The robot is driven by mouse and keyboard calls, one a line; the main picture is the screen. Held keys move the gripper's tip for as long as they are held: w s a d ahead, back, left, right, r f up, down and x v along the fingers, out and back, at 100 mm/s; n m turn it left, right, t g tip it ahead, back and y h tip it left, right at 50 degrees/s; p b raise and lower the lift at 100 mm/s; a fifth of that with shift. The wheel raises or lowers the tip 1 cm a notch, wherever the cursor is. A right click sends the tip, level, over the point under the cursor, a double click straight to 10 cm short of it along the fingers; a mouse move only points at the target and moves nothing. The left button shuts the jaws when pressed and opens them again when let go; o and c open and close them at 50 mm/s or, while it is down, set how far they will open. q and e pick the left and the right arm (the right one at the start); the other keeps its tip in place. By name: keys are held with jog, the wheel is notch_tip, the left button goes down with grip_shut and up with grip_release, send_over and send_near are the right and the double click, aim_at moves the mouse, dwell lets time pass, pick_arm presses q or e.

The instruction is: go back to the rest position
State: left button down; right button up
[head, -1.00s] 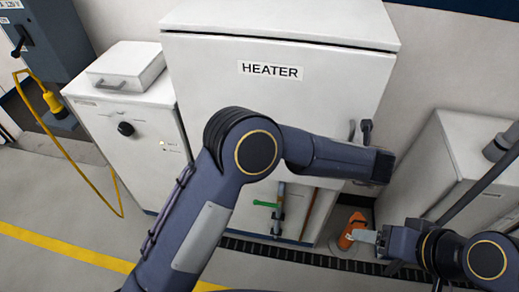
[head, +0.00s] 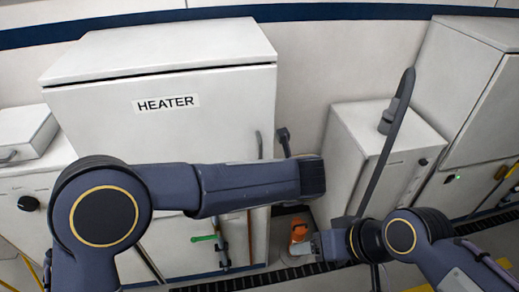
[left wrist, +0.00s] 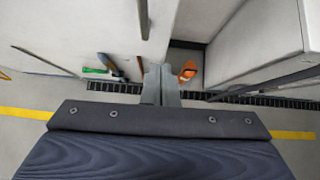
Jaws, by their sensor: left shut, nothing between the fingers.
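My left gripper (left wrist: 160,85) shows in the left wrist view with its two grey fingers together and nothing between them. In the head view my left arm reaches across the front of the white heater cabinet (head: 100,125), and the arm's end hides the fingers. My right gripper (head: 303,247) is at the lower middle of the head view, with a light grey tip overlapping an orange object (head: 299,231). I cannot tell whether they touch or how far the right fingers are apart.
A white cabinet (head: 345,150) with a dark grey upright bar in front stands right of the heater. A taller white cabinet (head: 465,90) is at far right. A dark floor grating (head: 262,280) runs along the cabinets. A green-handled tool (head: 203,238) is by the heater's front.

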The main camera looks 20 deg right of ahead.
pick_arm(q)
jog(key=w+a+r+m+t+h, duration=0.2)
jog(key=w+a+r+m, duration=0.25)
jog(key=r, duration=0.25)
jog(key=w+a+r+m+t+h, duration=0.2)
jog(key=w+a+r+m, duration=0.1)
jog(key=a+r, duration=0.4)
jog(key=s+a+r+m+h, duration=0.25)
jog(key=a+r+m, duration=0.25)
jog(key=a+m, duration=0.25)
jog(key=s+a+f+m+g, duration=0.3)
jog(key=s+a+f+m, duration=0.1)
jog(key=s+a+m, duration=0.75)
jog(key=s+a+f+m+g+y, duration=0.3)
jog(key=s+a+f+m, duration=0.3)
jog(key=s+a+f, duration=0.5)
jog(key=s+f+g, duration=0.1)
jog(key=s+f, duration=0.1)
jog(key=s, duration=0.2)
jog(key=shift+s+y, duration=0.15)
jog(key=shift+y, duration=0.2)
jog(key=shift+m, duration=0.25)
